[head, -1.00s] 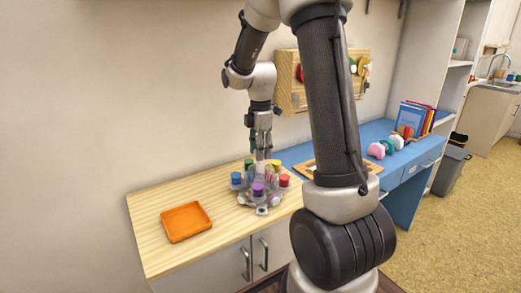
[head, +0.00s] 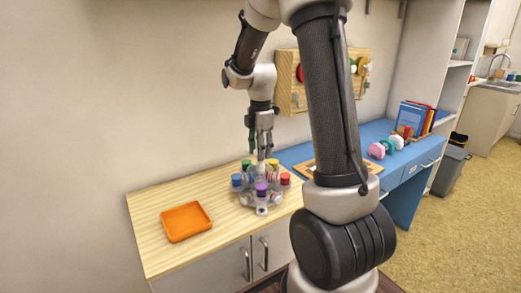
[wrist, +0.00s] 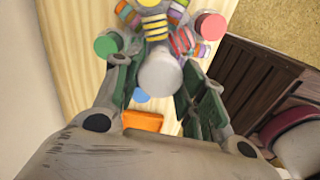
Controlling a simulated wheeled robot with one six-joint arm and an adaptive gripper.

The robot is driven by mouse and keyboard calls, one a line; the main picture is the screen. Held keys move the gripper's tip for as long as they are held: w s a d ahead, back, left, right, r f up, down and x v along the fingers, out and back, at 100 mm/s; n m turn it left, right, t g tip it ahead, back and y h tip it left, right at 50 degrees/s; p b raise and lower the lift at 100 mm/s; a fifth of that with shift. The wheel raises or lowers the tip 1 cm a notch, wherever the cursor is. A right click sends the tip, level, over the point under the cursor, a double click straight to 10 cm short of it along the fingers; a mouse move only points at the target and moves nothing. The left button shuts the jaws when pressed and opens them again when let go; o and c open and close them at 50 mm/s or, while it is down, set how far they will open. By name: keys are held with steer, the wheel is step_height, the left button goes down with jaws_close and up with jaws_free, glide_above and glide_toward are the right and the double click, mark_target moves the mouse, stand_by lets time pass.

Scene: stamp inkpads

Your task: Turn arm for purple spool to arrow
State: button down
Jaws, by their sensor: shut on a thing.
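A grey carousel (head: 247,199) on the wooden counter carries several colour-capped arms around a pale central post (head: 261,166). Blue cap (head: 236,180) is left, green (head: 246,164) and yellow (head: 272,164) at the back, red (head: 285,178) right. My gripper (head: 262,149) points down over the centre. In the wrist view the rounded grey post top (wrist: 160,75) sits between my gripper's fingers (wrist: 160,88), which are shut on it. I cannot make out an arrow marking.
An orange tray (head: 186,222) lies on the counter to the left. A blue desk (head: 364,138) with books (head: 415,117) and pink, green and white items stands to the right. A wooden panel (head: 289,82) hangs on the wall behind. The counter left of the carousel is mostly free.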

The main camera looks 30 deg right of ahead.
steer(key=c, duration=0.8)
jaws_free()
step_height(320, 180, up, 12)
